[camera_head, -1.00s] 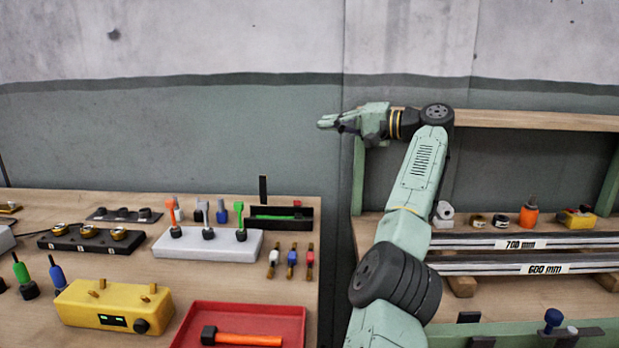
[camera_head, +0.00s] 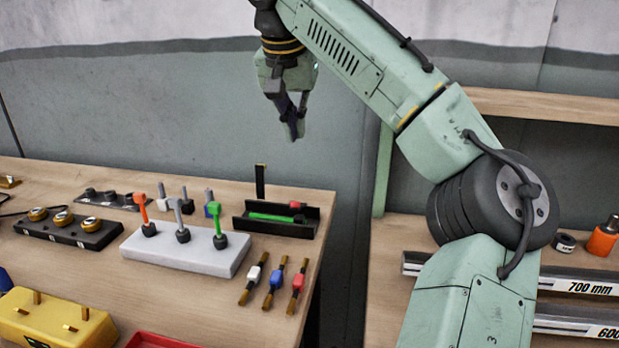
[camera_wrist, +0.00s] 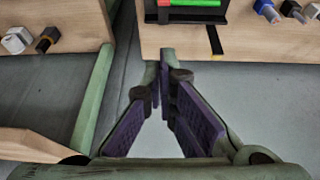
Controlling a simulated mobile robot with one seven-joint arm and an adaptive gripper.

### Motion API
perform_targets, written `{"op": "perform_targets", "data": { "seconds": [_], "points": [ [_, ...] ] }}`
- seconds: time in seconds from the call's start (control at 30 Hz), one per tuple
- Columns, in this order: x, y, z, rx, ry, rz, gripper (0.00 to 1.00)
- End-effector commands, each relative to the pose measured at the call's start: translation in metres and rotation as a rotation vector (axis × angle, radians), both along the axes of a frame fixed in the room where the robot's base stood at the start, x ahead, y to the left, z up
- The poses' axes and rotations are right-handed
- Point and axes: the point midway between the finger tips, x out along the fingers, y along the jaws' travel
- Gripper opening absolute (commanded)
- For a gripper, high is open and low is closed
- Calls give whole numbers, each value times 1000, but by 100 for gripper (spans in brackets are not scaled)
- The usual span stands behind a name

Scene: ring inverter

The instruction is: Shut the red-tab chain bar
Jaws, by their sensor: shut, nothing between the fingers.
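A black open-topped tray (camera_head: 242,226) lies at the bench's back right corner. It holds a green strip (camera_head: 268,217) and a small red tab (camera_head: 296,205). A thin black bar (camera_head: 260,181) stands upright at the tray's back, to the left of the red tab.
A white block (camera_head: 185,252) with several coloured levers stands left of the tray. Several small coloured-band pieces (camera_head: 274,282) lie in front of the tray. A shelf unit (camera_head: 380,180) stands to the right, across a narrow gap. The space around my gripper is clear.

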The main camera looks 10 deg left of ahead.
Motion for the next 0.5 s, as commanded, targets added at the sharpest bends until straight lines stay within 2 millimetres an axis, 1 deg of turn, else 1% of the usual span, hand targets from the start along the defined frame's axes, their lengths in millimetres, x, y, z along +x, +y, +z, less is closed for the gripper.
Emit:
{"op": "perform_targets", "data": {
  "seconds": [0.17, 0.5],
  "points": [
    [8, -1, -19, -3, 3, -1, 0],
    [35, -1, -85, -2, 2, -1, 0]
  ]
}}
